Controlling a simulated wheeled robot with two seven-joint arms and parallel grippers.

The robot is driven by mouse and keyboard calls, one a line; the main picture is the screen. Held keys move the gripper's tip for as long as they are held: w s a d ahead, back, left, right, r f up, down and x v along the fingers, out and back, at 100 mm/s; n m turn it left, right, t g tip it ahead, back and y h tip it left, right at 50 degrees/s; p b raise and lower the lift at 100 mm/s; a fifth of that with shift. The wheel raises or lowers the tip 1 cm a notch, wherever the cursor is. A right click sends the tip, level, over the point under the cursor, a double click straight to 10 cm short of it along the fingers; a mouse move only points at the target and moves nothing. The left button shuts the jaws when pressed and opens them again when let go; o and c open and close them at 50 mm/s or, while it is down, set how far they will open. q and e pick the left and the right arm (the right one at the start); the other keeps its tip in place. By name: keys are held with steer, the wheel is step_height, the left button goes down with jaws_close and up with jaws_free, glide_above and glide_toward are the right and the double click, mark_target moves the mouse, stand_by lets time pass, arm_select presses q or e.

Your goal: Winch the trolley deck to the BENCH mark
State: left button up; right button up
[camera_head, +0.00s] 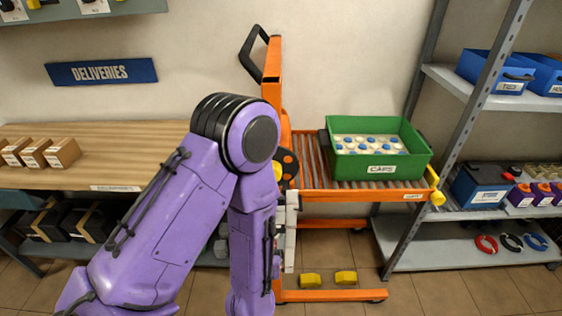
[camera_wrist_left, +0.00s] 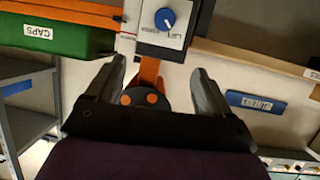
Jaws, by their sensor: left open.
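The orange trolley (camera_head: 275,75) stands against the back wall with a black push handle. Its roller deck (camera_head: 312,165) carries a green crate (camera_head: 350,165) labelled CAPS; the crate also shows in the left wrist view (camera_wrist_left: 60,38). That view shows a blue knob (camera_wrist_left: 165,19) on a pale labelled panel. My left gripper (camera_wrist_left: 157,68) is open below the panel, a finger on each side of a dark round part with orange spots (camera_wrist_left: 140,98); contact cannot be told. In the head view my purple arm hides the gripper and part of the mast. I cannot read a BENCH mark.
A wooden bench (camera_head: 100,150) with small boxes stands left of the trolley, under a DELIVERIES sign (camera_head: 101,72). A grey shelf rack (camera_head: 480,100) with blue bins stands close on the right.

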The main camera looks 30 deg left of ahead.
arm_select(q)
step_height(320, 180, up, 13)
steer(key=w+n+t+y, duration=0.1)
steer(key=w+t+y, duration=0.1)
steer(key=t+y, duration=0.1)
steer(key=x, duration=0.3)
steer(key=b+x, duration=0.1)
steer(key=x, duration=0.2)
steer(key=b+x, duration=0.1)
steer(key=x, duration=0.3)
steer(key=shift+w+d+r, duration=0.15)
steer(key=shift+d, duration=0.15)
steer(key=shift+w+a, duration=0.15)
steer(key=shift+w, duration=0.1)
arm_select(e)
steer(key=shift+s+f, duration=0.15)
steer(key=shift+f, duration=0.4)
arm_select(q)
steer(key=c, duration=1)
